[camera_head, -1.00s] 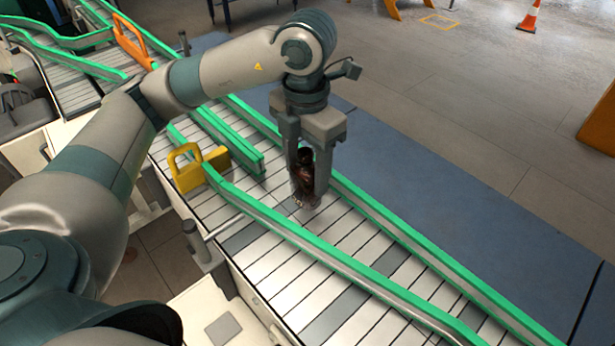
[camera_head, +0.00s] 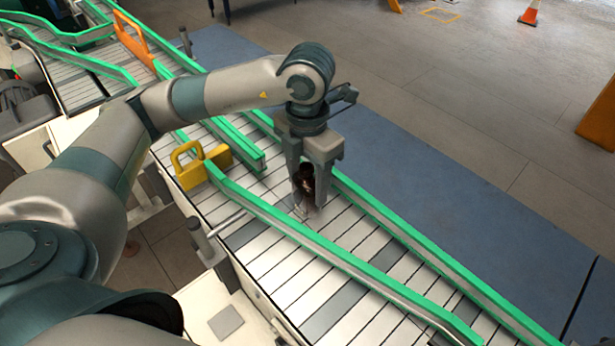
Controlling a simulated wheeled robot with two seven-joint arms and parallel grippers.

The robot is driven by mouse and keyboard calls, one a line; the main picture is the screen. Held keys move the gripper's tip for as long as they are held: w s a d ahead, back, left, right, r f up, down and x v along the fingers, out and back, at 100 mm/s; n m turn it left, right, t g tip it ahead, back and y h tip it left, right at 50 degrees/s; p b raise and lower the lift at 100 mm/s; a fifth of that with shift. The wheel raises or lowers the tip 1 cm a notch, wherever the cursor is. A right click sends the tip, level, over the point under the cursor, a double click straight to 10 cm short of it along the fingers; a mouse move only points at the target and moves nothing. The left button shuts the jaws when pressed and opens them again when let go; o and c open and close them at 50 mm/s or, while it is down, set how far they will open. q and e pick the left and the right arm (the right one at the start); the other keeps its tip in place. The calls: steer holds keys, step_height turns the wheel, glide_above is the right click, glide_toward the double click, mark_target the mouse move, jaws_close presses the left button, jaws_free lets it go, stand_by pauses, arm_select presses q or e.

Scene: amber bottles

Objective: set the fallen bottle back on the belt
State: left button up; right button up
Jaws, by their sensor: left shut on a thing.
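The amber bottle (camera_head: 305,186) is dark brown and stands roughly upright between the fingers of my left gripper (camera_head: 307,194). The gripper points down and is shut on the bottle. The bottle is over the slatted conveyor belt (camera_head: 338,254), between its green side rails. Its lower end is at or very close to the slats; I cannot tell whether it touches. The fingers hide part of its sides. My right gripper is not in view.
Green guide rails (camera_head: 425,252) line both sides of the belt. A yellow bracket (camera_head: 202,163) stands at the left rail, and an orange one (camera_head: 134,38) is farther back. The belt in front of the bottle is clear. An orange cone (camera_head: 532,12) stands far off on the floor.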

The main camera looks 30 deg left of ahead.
arm_select(q)
steer(key=shift+f, duration=0.15)
steer(key=o, duration=1.2)
steer(key=shift+o, duration=0.2)
steer(key=shift+r, duration=0.4)
step_height(320, 180, up, 12)
steer(key=b, duration=0.2)
steer(key=shift+f+b, duration=0.25)
steer(key=shift+b, duration=0.1)
